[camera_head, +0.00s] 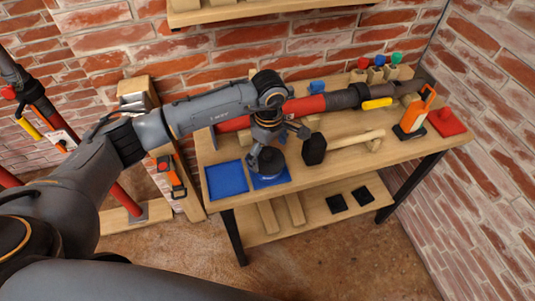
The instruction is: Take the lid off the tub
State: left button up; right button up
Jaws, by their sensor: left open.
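A dark round tub (271,161) stands on the right one of two blue mats (271,182) at the front left of the workbench. Its lid cannot be told apart from the body at this size, and its top is partly hidden by my gripper. My left gripper (276,146) is over the tub, pointing down, with its fingers open. One finger is by the tub's left side and the other is above and to its right. Whether it touches the tub cannot be told. My right gripper is not in view.
An empty blue mat (226,180) lies left of the tub. A black-headed mallet (314,150) lies close on its right. Behind is a long red tool (325,103). An orange device (414,114) and a red item (446,122) are at right. Brick walls close the back and right.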

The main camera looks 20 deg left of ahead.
pick_arm(q)
jog(key=shift+f, duration=0.35)
jog(key=shift+s, duration=0.1)
jog(key=c, duration=1.3)
jog(key=shift+s, duration=0.25)
jog(key=c, duration=0.5)
jog(key=shift+c, duration=0.6)
